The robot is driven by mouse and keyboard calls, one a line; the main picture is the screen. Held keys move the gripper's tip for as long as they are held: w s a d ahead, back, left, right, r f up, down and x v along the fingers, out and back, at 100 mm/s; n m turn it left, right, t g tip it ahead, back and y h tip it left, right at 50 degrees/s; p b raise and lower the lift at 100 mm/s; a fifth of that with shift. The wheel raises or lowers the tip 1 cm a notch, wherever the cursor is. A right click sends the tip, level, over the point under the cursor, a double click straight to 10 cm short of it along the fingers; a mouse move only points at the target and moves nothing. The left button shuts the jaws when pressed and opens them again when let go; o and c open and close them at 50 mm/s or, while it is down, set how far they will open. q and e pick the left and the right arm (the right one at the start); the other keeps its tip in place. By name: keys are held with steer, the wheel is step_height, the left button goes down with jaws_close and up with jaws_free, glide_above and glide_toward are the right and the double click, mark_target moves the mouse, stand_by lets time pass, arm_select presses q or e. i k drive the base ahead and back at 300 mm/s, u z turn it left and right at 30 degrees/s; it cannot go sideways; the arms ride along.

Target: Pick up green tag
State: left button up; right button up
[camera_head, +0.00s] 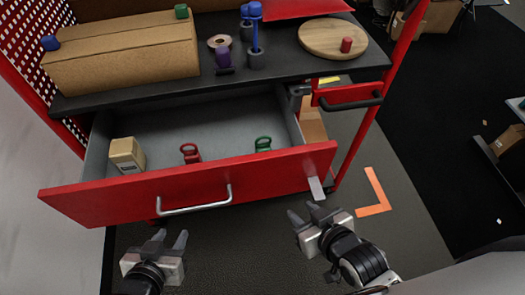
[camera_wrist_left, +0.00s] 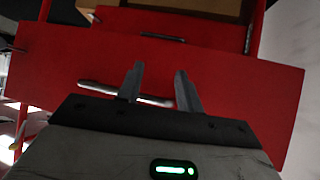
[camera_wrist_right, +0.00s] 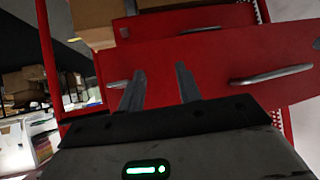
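The green tag (camera_head: 263,144) lies in the open red drawer, near its front wall toward the right side. A red tag (camera_head: 190,153) lies to its left in the same drawer. My left gripper (camera_head: 169,240) is open and empty, low in front of the drawer and below its handle. My right gripper (camera_head: 305,213) is open and empty, in front of the drawer's right end. Both wrist views show the left fingers (camera_wrist_left: 160,83) and right fingers (camera_wrist_right: 159,86) apart, facing the red drawer front, with no tag visible there.
The drawer front (camera_head: 110,200) with its metal handle (camera_head: 195,202) stands between my grippers and the tags. A small tan box (camera_head: 126,154) is in the drawer's left part. The black worktop (camera_head: 280,64) above holds a cardboard box (camera_head: 122,55) and a round wooden board (camera_head: 325,40).

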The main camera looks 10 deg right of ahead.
mark_target(264, 147)
steer(key=k, duration=1)
steer(key=u, duration=1.8)
steer(key=i, duration=1.05)
steer(key=z, duration=1.95)
